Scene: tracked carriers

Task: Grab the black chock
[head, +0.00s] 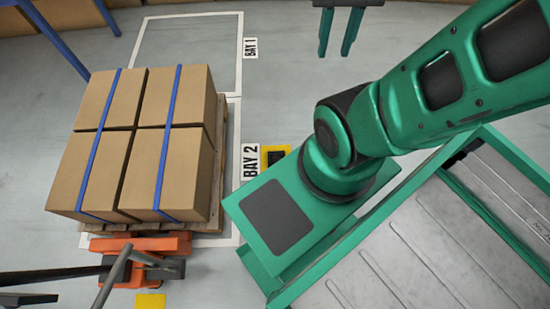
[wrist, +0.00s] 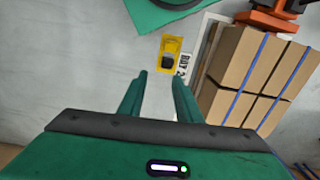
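The black chock (head: 276,157) lies on a yellow floor patch (head: 265,150) beside the BAY 2 sign, partly hidden by my arm in the head view. In the wrist view the chock (wrist: 168,61) sits on the yellow patch (wrist: 172,43), beyond my fingertips. My gripper (head: 335,50) is at the top of the head view, well apart from the chock. In the wrist view my gripper (wrist: 160,77) has its two green fingers spread, with only bare floor between them.
Strapped cartons (head: 170,150) stand on a wooden pallet (head: 218,200) left of the chock, with an orange pallet jack (head: 140,245) in front. Another yellow patch (head: 150,300) lies near the jack. The BAY 1 area (head: 190,45) is empty floor. Blue posts (head: 60,40) stand at the upper left.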

